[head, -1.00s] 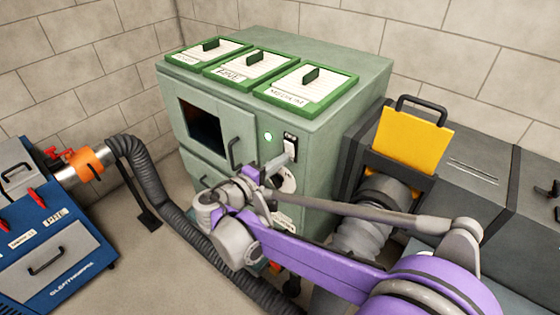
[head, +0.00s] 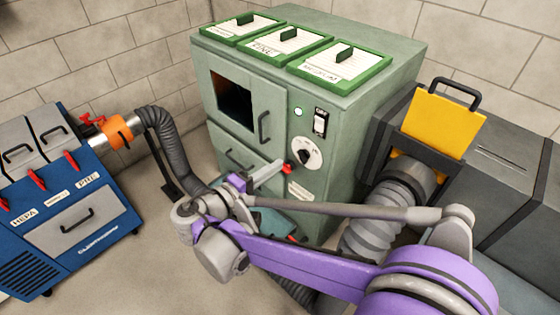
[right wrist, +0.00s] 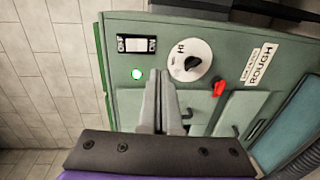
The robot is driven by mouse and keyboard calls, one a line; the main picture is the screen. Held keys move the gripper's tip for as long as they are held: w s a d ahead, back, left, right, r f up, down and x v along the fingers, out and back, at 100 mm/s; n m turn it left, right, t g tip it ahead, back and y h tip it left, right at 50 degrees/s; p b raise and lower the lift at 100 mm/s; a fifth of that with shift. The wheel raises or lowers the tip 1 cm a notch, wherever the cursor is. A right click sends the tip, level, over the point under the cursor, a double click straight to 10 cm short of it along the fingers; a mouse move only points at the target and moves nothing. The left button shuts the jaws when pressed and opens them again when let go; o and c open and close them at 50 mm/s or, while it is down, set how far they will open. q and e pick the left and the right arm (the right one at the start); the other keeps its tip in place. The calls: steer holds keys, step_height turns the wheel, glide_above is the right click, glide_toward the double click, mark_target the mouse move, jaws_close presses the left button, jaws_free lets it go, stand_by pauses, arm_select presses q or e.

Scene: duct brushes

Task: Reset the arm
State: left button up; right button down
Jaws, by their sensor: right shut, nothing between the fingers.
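My right arm (head: 300,265) reaches in from the lower right of the head view. Its right gripper (head: 280,165) points at the front of the green cabinet (head: 355,110), its fingertips left of and below the dial (head: 307,153). In the right wrist view the two fingers (right wrist: 159,75) are together and hold nothing. My left gripper is not in view.
A switch (head: 320,121) sits above the dial. A red handle (right wrist: 219,88) is close to the gripper. A blue machine (head: 65,220) with a grey hose (head: 168,140) stands left. A yellow plate (head: 435,120) stands up from the dark duct on the right.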

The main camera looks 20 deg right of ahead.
stand_by(0.4)
steer(key=s+d+f+g+y+p, duration=0.1)
steer(key=s+d+f+y+p, duration=0.1)
steer(key=s+y, duration=0.15)
steer(key=s+d+f+m+g+y+p, duration=0.1)
steer(key=s+d+y+p, duration=0.1)
steer(key=s, duration=0.2)
steer(key=s+d+f+y+p, duration=0.1)
steer(key=s+f+y+p, duration=0.1)
steer(key=s+y, duration=0.15)
steer(key=s+a+f+m+t+y+p, duration=0.1)
steer(key=s+a+m+y+p, duration=0.2)
steer(key=s+a+y, duration=0.3)
steer(key=shift+s, duration=0.4)
steer(key=shift+a, duration=0.1)
stand_by(3.4)
